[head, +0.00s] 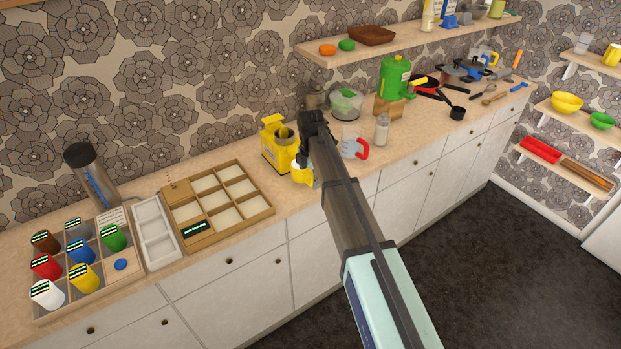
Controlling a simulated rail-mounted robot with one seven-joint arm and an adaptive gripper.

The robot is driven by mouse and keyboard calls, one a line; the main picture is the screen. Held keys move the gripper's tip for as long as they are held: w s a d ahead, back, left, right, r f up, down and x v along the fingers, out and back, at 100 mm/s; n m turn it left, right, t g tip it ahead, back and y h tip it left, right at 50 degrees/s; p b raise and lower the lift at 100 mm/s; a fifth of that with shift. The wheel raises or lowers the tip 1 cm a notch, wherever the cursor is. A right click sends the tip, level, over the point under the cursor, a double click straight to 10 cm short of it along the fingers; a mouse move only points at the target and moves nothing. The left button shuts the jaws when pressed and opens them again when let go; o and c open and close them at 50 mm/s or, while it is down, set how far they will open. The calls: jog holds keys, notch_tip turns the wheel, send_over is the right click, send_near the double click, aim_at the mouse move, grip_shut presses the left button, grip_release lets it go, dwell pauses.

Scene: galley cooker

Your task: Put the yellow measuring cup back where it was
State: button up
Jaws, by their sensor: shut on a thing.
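My gripper (311,178) is at the middle of the counter, in front of the yellow appliance, with its fingers pointing down and partly hidden by my arm. It is shut on the small yellow measuring cup (301,171), which shows just left of my fingers. I cannot tell whether the cup touches the counter.
A yellow appliance (273,146) stands close behind the cup. A wooden compartment tray (240,213), a white tray (158,239) and a rack of coloured cups (113,238) lie left. A clear jug with a red handle (353,146) and a bottle (382,131) stand right.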

jog(key=shift+w+a+f, duration=0.1)
jog(key=shift+f, duration=0.65)
jog(key=shift+f, duration=0.2)
jog(key=o, duration=1.4)
jog(key=shift+r, duration=0.1)
notch_tip(320, 180, up, 12)
jog(key=b, duration=0.2)
jog(key=shift+r+b, duration=0.1)
jog(key=shift+b, duration=0.25)
